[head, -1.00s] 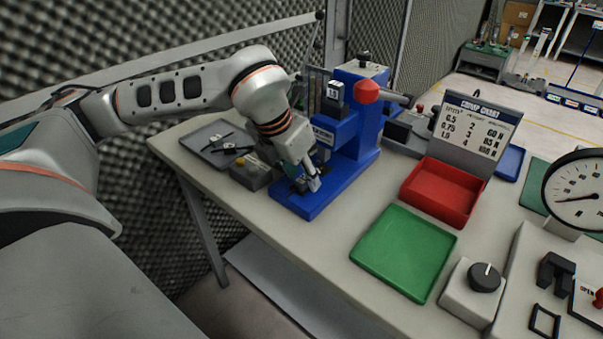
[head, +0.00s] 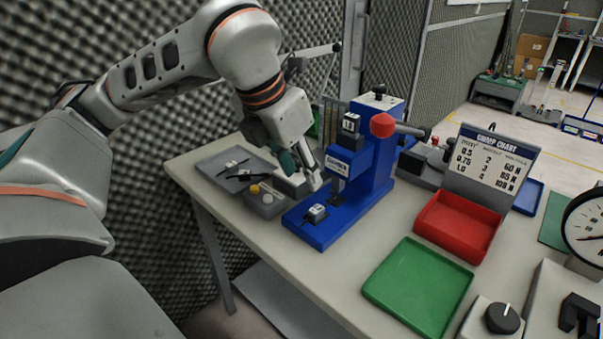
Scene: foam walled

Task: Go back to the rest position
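My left gripper (head: 303,182) hangs over the worktable, just left of the blue press (head: 372,160). Its fingers look spread apart with nothing seen between them, though they partly overlap the press behind. A small grey-white block (head: 316,213) sits on the front of the press's blue base, below and apart from the fingers. My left arm reaches in from the left, bent at the elbow. My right gripper is not in view.
A grey tray (head: 212,170) and small grey box (head: 267,205) lie left of the press. A red bin (head: 457,226), green tray (head: 418,287), crimp chart (head: 487,168) and dial gauge (head: 590,228) stand to the right. A foam wall (head: 150,240) is behind my arm.

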